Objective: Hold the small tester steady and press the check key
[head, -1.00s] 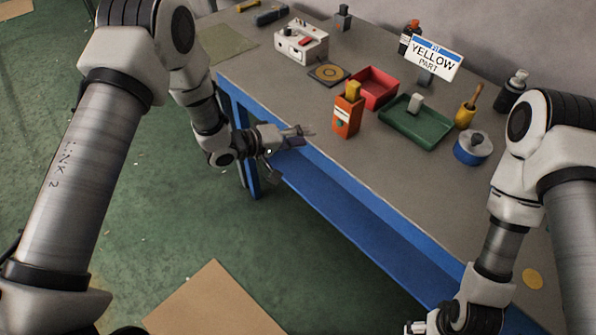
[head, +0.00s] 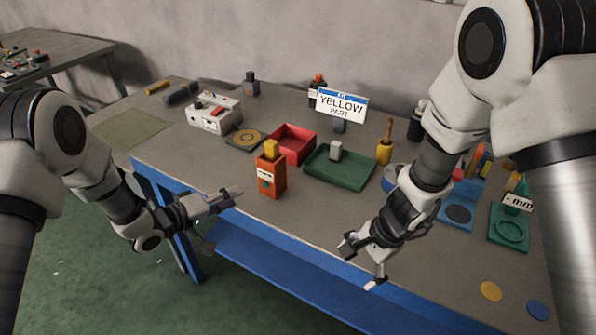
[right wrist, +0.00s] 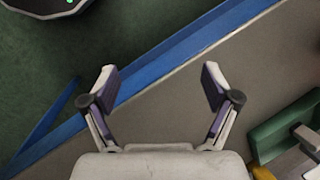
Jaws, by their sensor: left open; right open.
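The small tester looks to be the upright orange box (head: 271,180) with a yellow block on top, near the front edge of the bench in the head view. A white label and a small green round spot, perhaps the check key, show on its front. My left gripper (head: 224,217) is open and empty at the bench's front edge, left of the orange box and apart from it. My right gripper (head: 359,266) is open and empty near the front edge, to the right of the box. The right wrist view shows its two fingers (right wrist: 158,85) spread with nothing between them.
Behind the orange box are a red tray (head: 292,142), a green tray (head: 340,176) and a white box with controls (head: 213,114). A yellow-handled tool (head: 384,150) and a "YELLOW PART" sign (head: 341,105) stand further back. The bench's front strip (head: 310,232) is mostly clear.

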